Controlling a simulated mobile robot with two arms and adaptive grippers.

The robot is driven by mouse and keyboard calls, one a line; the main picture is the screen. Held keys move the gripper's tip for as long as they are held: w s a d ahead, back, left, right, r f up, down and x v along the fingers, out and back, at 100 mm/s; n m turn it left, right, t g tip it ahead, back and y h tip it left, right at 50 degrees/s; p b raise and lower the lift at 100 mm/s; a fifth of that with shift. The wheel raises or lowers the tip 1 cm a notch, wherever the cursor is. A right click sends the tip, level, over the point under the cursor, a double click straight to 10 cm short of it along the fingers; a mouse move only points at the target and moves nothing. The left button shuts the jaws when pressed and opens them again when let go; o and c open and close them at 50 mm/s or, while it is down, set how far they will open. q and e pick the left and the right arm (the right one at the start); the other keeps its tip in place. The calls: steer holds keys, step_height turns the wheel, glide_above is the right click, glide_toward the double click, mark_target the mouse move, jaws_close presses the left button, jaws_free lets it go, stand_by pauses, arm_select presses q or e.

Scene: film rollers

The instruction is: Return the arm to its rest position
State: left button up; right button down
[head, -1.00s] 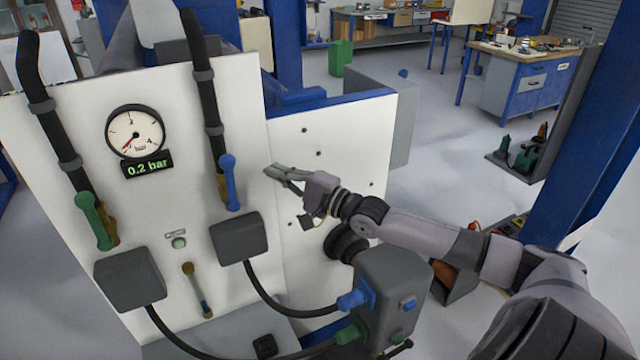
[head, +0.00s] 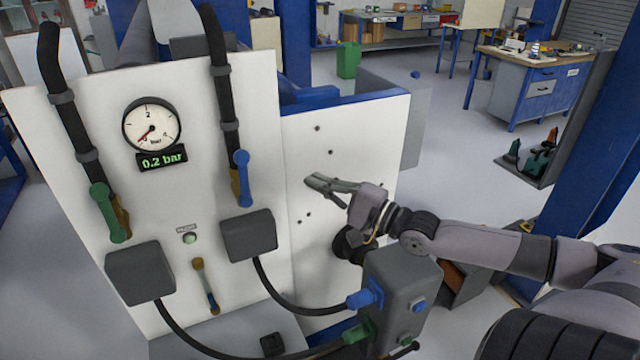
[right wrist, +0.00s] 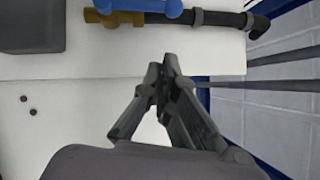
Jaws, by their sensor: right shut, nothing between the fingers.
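My right gripper (head: 312,183) is shut and empty. In the head view it hangs in front of the right part of the white panel (head: 300,270), right of the blue valve handle (head: 242,178). Its arm comes in from the right edge. In the right wrist view the gripper (right wrist: 160,68) has its fingertips together, with the white panel behind and the blue handle (right wrist: 150,5) at the top edge. The green valve handle (head: 108,210) is at the left of the panel, clear of my gripper. My left gripper is out of view.
A round gauge (head: 151,124) sits above a display (head: 162,159) reading 0.2 bar. A grey box (head: 402,290) with blue and green plugs and cables stands below my right arm. A blue post (head: 580,150) rises at right. Open floor lies behind the panel.

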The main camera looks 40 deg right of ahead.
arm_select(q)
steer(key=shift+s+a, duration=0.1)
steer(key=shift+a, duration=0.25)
arm_select(e)
steer(key=shift+s, duration=0.1)
